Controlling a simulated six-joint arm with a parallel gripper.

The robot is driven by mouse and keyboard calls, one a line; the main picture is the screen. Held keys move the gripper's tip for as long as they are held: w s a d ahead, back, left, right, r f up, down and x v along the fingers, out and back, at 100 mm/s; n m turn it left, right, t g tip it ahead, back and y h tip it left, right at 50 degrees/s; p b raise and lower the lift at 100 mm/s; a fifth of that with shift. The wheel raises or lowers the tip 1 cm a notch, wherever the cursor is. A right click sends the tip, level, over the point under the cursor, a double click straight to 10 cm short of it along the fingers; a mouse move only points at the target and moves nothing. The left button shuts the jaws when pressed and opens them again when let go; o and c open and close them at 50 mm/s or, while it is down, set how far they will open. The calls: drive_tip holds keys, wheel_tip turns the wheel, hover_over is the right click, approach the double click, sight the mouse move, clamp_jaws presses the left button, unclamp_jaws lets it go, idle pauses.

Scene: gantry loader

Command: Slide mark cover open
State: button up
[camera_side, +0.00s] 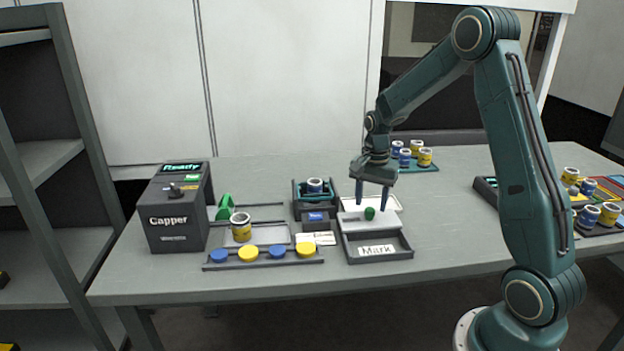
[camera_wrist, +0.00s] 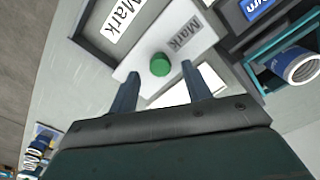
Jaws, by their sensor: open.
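The mark station is a dark tray (camera_side: 407,252) with a "Mark" label on its front, right of centre on the table; its rim also shows in the wrist view (camera_wrist: 92,42). Its white cover (camera_side: 352,224) carries a green knob (camera_side: 369,213). In the wrist view the cover (camera_wrist: 140,57) bears its own "Mark" label, and the green knob (camera_wrist: 160,64) stands between my fingertips. My gripper (camera_side: 371,208) points down, open, with one finger on each side of the knob. I see a gap between knob and fingers in the wrist view.
Left of the tray is a dark station (camera_side: 316,216) holding a blue-banded jar (camera_side: 315,185). Further left stand a rack of blue and yellow caps (camera_side: 248,254), a yellow-banded jar (camera_side: 240,228) and the Capper box (camera_side: 177,208). More jars stand on a teal tray (camera_side: 425,168) behind my gripper.

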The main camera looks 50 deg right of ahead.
drive_tip(key=shift+f, duration=1)
drive_tip(key=shift+c, duration=0.2)
clamp_jaws()
drive_tip(key=shift+s+a, duration=3.15)
drive_tip(key=shift+a, duration=0.05)
drive_tip(key=shift+o, duration=0.2)
unclamp_jaws()
drive_tip(key=shift+r, duration=0.1)
